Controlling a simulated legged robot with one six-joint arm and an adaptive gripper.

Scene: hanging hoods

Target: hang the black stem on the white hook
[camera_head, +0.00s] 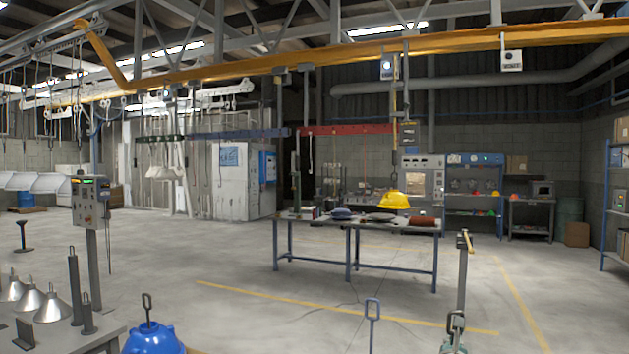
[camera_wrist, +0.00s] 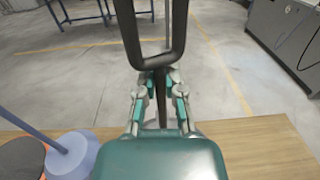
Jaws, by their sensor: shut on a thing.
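The black stem (camera_wrist: 163,92) stands upright in the wrist view, with a long closed loop (camera_wrist: 124,30) at its top. My gripper (camera_wrist: 160,90) has teal and grey fingers shut on the stem below this loop. In the head view my gripper (camera_head: 455,325) is at the bottom right edge, partly cut off. Several hooks hang at the upper left, but I cannot tell which one is the white hook.
A blue hood (camera_head: 152,338) is farther left. A long table (camera_head: 350,226) stands ahead, with a hanging yellow hood (camera_head: 394,201) above. Open floor lies between.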

